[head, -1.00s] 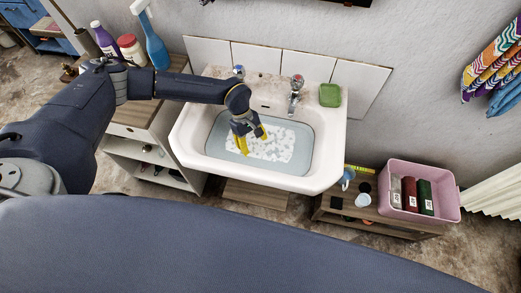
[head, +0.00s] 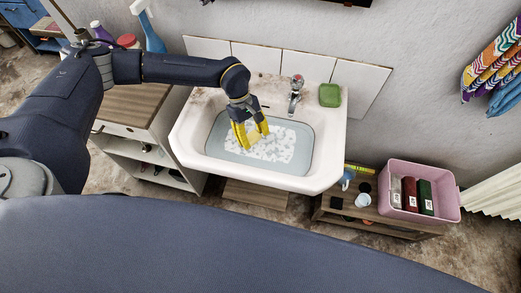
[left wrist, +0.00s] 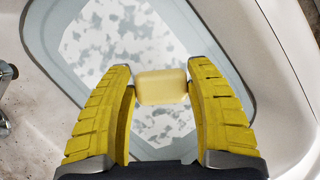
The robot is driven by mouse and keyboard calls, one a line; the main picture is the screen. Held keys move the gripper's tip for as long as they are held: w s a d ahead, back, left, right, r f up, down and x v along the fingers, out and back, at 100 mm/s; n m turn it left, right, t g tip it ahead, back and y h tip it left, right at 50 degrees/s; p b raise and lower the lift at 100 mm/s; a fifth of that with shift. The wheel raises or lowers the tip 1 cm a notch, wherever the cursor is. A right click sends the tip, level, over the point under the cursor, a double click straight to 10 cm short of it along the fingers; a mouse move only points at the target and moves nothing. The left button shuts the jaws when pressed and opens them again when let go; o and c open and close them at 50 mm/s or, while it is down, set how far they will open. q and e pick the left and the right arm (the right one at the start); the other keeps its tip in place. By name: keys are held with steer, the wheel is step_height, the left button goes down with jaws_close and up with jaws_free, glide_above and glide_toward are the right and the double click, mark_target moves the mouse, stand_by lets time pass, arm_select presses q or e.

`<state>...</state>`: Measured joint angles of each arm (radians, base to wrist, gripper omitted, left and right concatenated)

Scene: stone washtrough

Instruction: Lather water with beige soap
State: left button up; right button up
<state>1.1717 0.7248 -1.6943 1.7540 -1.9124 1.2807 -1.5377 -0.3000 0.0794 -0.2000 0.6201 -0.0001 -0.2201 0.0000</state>
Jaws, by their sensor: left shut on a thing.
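My left gripper (head: 252,138) reaches down into the white sink (head: 325,150) in the head view. In the left wrist view, its yellow fingers (left wrist: 161,95) are shut on a beige soap bar (left wrist: 162,86), one finger at each end. The soap is over the water (left wrist: 65,92); I cannot tell whether it touches the surface. White patches of foam (head: 283,143) float on the grey-blue water in the basin. In the head view the soap is not clearly visible between the fingers. My right gripper is not in view.
A tap (head: 296,90) and a green block (head: 330,95) are on the sink's back ledge. A wooden-topped shelf (head: 135,105) with bottles stands left. A pink bin (head: 450,206) sits on a low bench (head: 340,205) at the right.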

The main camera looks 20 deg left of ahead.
arm_select(q)
steer(key=shift+r, duration=2.8)
